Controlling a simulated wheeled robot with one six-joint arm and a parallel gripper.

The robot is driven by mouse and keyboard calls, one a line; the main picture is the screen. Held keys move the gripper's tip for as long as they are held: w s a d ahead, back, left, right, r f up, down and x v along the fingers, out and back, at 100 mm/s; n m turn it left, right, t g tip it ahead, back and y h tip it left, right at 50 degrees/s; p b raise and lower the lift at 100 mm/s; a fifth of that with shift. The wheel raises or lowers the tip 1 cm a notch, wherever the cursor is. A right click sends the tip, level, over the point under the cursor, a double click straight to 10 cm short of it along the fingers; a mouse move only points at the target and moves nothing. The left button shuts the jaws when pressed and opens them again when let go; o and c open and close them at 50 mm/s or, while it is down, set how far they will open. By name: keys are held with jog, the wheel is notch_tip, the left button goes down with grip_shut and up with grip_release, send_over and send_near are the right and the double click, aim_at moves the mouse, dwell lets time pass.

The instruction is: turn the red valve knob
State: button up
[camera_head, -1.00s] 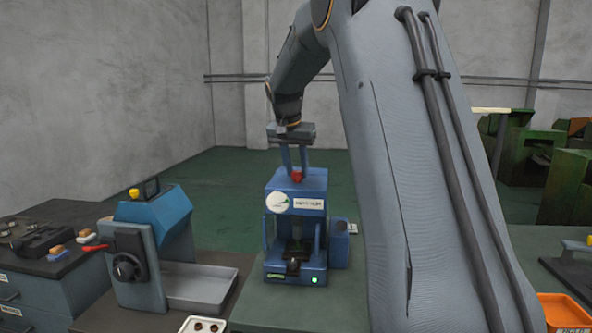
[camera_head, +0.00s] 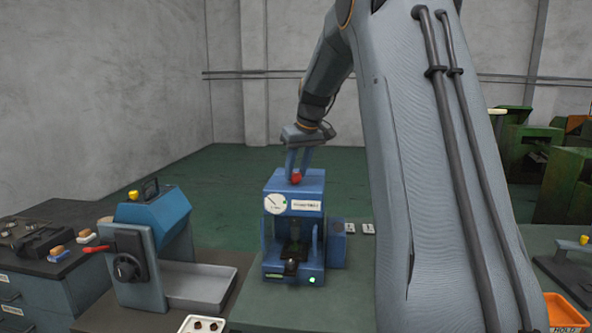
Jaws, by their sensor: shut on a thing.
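The red valve knob (camera_head: 296,176) sits on top of the blue machine (camera_head: 292,186), which stands on the green-topped bench. My gripper (camera_head: 297,172) comes down from above, with its two blue-grey fingers on either side of the knob. It is shut on the knob, and the fingers hide part of it. My gripper is tilted, its wrist leaning up to the right. A round white gauge (camera_head: 275,204) is on the machine's front, and a green light (camera_head: 311,280) shows at its base.
A white tray (camera_head: 192,325) with small parts is at the front. An orange bin (camera_head: 566,308) is at the far right. Bare bench lies before the blue machine.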

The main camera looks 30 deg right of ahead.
jog(key=shift+d+n, duration=0.1)
jog(key=shift+n, duration=0.5)
jog(key=shift+y, duration=0.3)
jog(key=o, duration=1.1)
jog(key=shift+c, duration=0.2)
jog(key=b+v, duration=0.2)
jog(key=v, duration=0.5)
jog(key=shift+r+b, duration=0.35)
jog(key=shift+r, duration=0.1)
jog(key=shift+s, duration=0.1)
